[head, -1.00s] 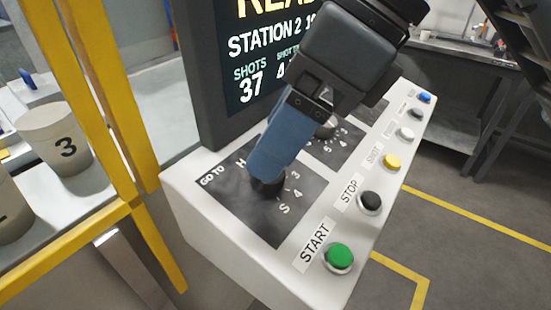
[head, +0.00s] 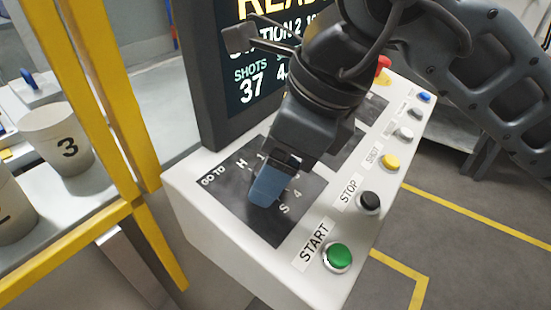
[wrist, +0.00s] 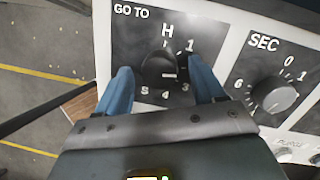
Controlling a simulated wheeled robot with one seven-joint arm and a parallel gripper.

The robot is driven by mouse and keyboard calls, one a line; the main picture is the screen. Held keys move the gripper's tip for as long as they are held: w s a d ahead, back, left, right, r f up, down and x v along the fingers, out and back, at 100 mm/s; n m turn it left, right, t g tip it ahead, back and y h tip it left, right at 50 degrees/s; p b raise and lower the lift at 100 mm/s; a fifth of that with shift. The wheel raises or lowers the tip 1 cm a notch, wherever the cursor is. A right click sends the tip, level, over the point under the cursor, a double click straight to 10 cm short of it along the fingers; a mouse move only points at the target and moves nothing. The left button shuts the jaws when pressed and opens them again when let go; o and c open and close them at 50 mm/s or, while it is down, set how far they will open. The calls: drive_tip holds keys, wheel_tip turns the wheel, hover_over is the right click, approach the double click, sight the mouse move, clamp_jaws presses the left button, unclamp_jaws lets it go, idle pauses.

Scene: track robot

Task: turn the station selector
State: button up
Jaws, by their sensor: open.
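The station selector (wrist: 160,67) is a round black knob on a dark plate marked GO TO, with H, numbers and S around it. My gripper (head: 265,192) is over this plate in the head view, and its blue fingers hide the knob there. In the wrist view the two blue fingers are apart, one on each side of the knob, with gaps showing. The gripper is open and holds nothing. A white mark shows on the knob, but I cannot tell surely which position it points at.
A second knob marked SEC (wrist: 274,95) is to the right in the wrist view. A green START button (head: 339,256), black STOP button (head: 371,201) and yellow button (head: 391,161) line the console's edge. A screen (head: 245,75) stands behind. A yellow post (head: 105,90) is at left.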

drive_tip(key=c, duration=1.1)
drive_tip(key=shift+o, duration=0.2)
drive_tip(key=shift+f+m+b, duration=0.1)
drive_tip(key=shift+m+b, duration=0.2)
drive_tip(key=shift+b, duration=0.2)
drive_tip(key=m+b, duration=0.2)
drive_tip(key=b, duration=0.1)
drive_tip(key=shift+f+m, duration=0.15)
drive_tip(key=shift+m, duration=0.15)
drive_tip(key=m+b, duration=0.3)
drive_tip(key=shift+s+t, duration=0.1)
drive_tip(key=shift+t, duration=0.3)
drive_tip(key=shift+r+m+b, duration=0.2)
drive_tip(key=shift+m+b, duration=0.5)
drive_tip(key=shift+m, duration=0.2)
